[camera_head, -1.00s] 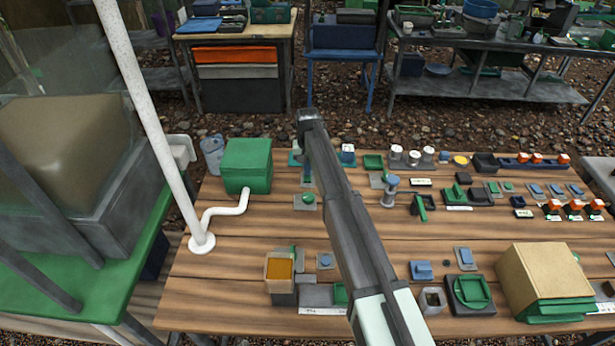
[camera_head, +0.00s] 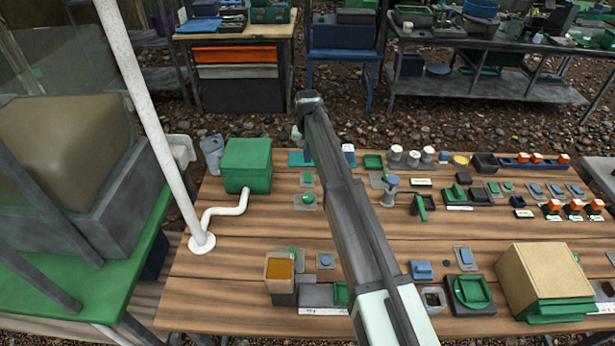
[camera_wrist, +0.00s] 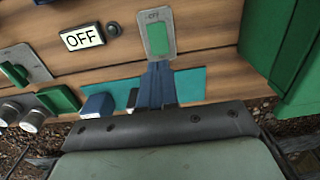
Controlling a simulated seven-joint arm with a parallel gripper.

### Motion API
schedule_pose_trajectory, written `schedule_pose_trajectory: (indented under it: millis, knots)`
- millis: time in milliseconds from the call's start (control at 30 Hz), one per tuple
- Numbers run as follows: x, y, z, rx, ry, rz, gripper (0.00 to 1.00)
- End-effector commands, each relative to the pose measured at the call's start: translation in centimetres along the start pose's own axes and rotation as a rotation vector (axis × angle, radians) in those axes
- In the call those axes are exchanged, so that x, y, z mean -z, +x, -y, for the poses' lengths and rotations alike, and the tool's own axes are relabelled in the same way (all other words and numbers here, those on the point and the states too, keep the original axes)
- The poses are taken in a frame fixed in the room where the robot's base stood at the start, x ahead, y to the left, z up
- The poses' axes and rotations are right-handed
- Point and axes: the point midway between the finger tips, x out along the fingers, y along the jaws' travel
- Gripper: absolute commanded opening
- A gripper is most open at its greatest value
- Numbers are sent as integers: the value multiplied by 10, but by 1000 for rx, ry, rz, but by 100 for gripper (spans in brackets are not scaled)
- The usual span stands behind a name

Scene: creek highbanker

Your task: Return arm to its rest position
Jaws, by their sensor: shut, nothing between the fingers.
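My arm (camera_head: 345,190) reaches up across the table from the bottom edge in the head view. In the wrist view my gripper (camera_wrist: 157,72) shows as narrow blue-grey fingers, closed together with nothing held. It hangs over the teal mat (camera_wrist: 188,84), near a grey plate with a green rocker (camera_wrist: 158,38) marked OFF. I cannot tell its exact height. In the head view the gripper is mostly hidden behind my arm, with only a blue-grey sliver (camera_head: 308,155) showing.
A green box (camera_head: 247,165) with a white pipe (camera_head: 225,212) stands to the left, beside a white post (camera_head: 150,120). Switches and small parts fill the right of the wooden table (camera_head: 240,260). A tan box (camera_head: 543,275) stands front right. Gravel lies behind.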

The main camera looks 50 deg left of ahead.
Motion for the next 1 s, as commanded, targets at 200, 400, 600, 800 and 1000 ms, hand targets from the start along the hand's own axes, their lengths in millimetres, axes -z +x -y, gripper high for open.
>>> schedule_pose_trajectory:
  millis: [200,400,600,800,1000]
  knots:
    - [0,-10,0,0,0,1,0]
    - [0,-11,0,0,0,1,0]
    - [0,-10,0,0,0,1,0]
    - [1,-10,-8,-1,5,-3,0]
    - [10,-6,-78,-9,49,-35,0]
